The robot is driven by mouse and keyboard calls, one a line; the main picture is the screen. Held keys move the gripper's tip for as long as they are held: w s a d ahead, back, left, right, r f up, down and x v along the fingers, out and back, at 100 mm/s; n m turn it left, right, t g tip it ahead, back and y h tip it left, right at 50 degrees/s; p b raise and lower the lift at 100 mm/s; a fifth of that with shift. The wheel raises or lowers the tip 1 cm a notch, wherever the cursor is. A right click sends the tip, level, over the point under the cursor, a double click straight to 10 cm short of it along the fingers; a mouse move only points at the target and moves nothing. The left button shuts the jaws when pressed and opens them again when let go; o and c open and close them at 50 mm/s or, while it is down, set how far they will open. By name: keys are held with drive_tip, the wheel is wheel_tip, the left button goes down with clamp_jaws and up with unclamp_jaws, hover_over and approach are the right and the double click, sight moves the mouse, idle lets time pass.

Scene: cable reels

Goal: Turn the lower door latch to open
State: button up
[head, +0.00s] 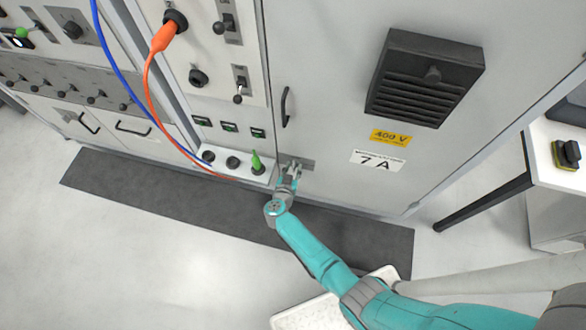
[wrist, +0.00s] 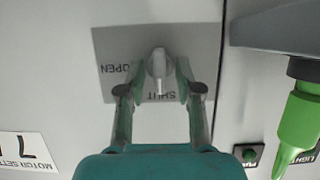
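The lower door latch (wrist: 158,68) is a small grey knob on a grey plate (wrist: 108,42) marked OPEN and SHUT, upside down in the wrist view. Its narrow end points down in that picture, toward SHUT. My gripper (wrist: 161,70) has one finger on each side of the knob. The fingertips look slightly apart from it, though contact is hard to judge. In the head view, my gripper (head: 291,169) is at the plate (head: 307,164), low on the grey cabinet door (head: 330,110); it hides the knob there.
A dark door handle (head: 285,107) is above the latch. A green plug (head: 257,161) stands close to the left; it also shows at the right of the wrist view (wrist: 298,125). Orange (head: 149,90) and blue (head: 118,70) cables hang further left. A table (head: 550,150) stands right.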

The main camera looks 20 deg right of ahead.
clamp_jaws()
drive_tip(key=shift+s+d+m+t+y, duration=0.15)
drive_tip(key=shift+m+t+y, duration=0.35)
drive_tip(key=shift+m, duration=0.6)
drive_tip(key=shift+s+d+f+m+t+y, duration=0.15)
drive_tip(key=shift+m+t+y, duration=0.25)
drive_tip(key=shift+m+t, duration=1)
drive_tip(key=shift+w+f+m+t+y, duration=0.15)
drive_tip(key=shift+m+t+y, duration=0.3)
drive_tip(key=shift+m, duration=1.9)
drive_tip(key=shift+s+d+f+m+t+y, duration=0.15)
drive_tip(key=shift+m+t+y, duration=0.2)
drive_tip(key=shift+m+t, duration=1.05)
drive_tip(key=shift+m+g, duration=0.45)
drive_tip(key=shift+m, duration=0.2)
